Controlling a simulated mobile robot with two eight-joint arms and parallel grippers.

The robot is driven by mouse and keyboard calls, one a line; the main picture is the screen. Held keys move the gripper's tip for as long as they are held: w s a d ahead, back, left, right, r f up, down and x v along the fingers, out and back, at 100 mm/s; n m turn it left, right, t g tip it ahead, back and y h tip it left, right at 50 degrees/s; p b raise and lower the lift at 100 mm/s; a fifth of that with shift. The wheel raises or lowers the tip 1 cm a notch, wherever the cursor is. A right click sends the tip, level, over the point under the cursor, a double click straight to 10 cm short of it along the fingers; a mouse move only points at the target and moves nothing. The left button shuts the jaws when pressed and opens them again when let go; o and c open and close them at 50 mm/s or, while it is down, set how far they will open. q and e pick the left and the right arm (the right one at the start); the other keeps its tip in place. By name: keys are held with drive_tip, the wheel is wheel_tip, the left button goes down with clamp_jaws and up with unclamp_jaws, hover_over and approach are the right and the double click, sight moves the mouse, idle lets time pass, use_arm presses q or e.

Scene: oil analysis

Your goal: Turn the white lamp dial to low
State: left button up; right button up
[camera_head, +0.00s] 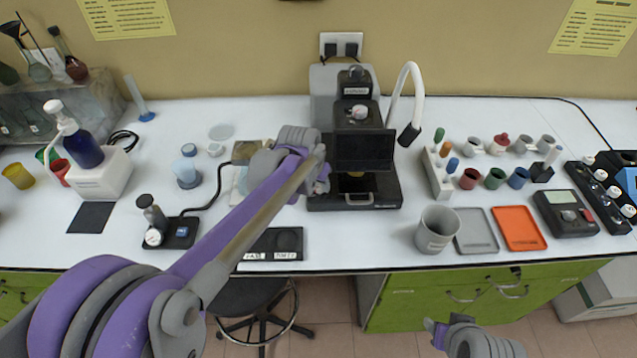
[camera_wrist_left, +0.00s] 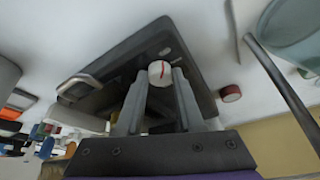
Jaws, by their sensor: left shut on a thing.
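The white lamp dial (camera_wrist_left: 159,72) shows in the left wrist view as a small white knob with a red line, on the side of a black device (camera_wrist_left: 125,62). My left gripper (camera_wrist_left: 160,82) has a finger on each side of it and is shut on it. In the head view my left gripper (camera_head: 321,178) is at the left side of the black microscope (camera_head: 393,188), and it hides the dial there. My right gripper (camera_head: 434,332) is low in the head view, in front of the bench and away from the microscope; its jaws are unclear.
A grey mug (camera_head: 437,229), a grey tray (camera_head: 476,231) and an orange tray (camera_head: 519,228) are to the right of the microscope. A white curved lamp neck (camera_head: 413,78) rises behind it. A black labelled plate (camera_head: 273,246) lies near the bench's front edge, below my left arm.

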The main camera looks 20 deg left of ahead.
use_arm(q)
clamp_jaws()
drive_tip(key=shift+m, duration=0.3)
drive_tip(key=m+h, duration=0.1)
drive_tip(key=m, duration=0.1)
drive_tip(key=m+g, duration=0.1)
drive_tip(key=m, duration=0.1)
drive_tip(key=shift+w+a+h, duration=0.1)
drive_tip(key=shift+a+h, duration=0.1)
drive_tip(key=shift+h, duration=0.2)
drive_tip(key=shift+m+g+h, duration=0.4)
drive_tip(key=shift+m, duration=1.4)
